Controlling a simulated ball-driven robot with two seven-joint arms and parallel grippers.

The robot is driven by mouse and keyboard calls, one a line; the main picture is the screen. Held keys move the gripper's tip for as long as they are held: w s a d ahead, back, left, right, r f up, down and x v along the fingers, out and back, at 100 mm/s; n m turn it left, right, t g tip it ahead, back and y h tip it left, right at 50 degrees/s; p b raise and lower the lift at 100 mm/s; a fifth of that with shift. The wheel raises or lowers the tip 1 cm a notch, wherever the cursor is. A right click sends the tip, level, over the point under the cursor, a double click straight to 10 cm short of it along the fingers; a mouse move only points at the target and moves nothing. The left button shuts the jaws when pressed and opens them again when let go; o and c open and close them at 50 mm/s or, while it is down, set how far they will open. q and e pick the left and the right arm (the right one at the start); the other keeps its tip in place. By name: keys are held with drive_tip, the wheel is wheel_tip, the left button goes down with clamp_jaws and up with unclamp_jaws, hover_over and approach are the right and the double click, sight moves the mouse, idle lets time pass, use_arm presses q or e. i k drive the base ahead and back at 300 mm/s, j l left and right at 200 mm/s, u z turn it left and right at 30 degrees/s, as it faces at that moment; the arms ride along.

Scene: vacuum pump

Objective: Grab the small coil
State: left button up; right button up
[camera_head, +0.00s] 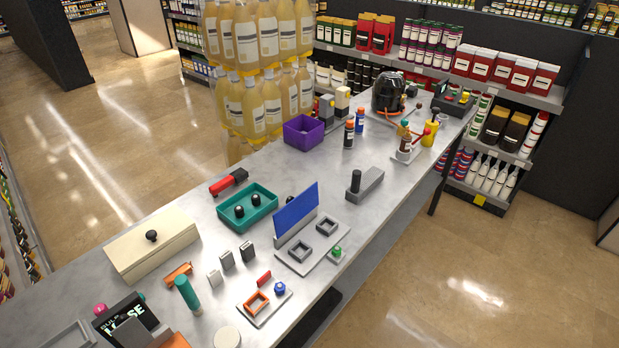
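I cannot clearly pick out the small coil at this size. A black rounded machine (388,93) stands at the far end of the long grey table (330,170). Thin orange tubing (384,120) curves around its foot. I cannot tell whether any of it is a separate coil. Neither of my grippers can be made out in the head view.
A purple bin (303,132), blue and orange bottles, a red-handled device (408,146) and a yellow cup (430,132) stand near the machine. A teal tray (247,208), blue panel (297,213) and cream box (152,246) are nearer. Shelves stand behind.

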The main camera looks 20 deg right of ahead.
sight(361, 186)
drive_tip(key=i+l+u, duration=0.15)
drive_tip(key=l+u, duration=0.3)
drive_tip(key=l, duration=0.15)
drive_tip(key=l+u, duration=0.45)
drive_tip(key=l, duration=0.15)
drive_tip(key=l+u, duration=0.45)
drive_tip(key=l, duration=0.2)
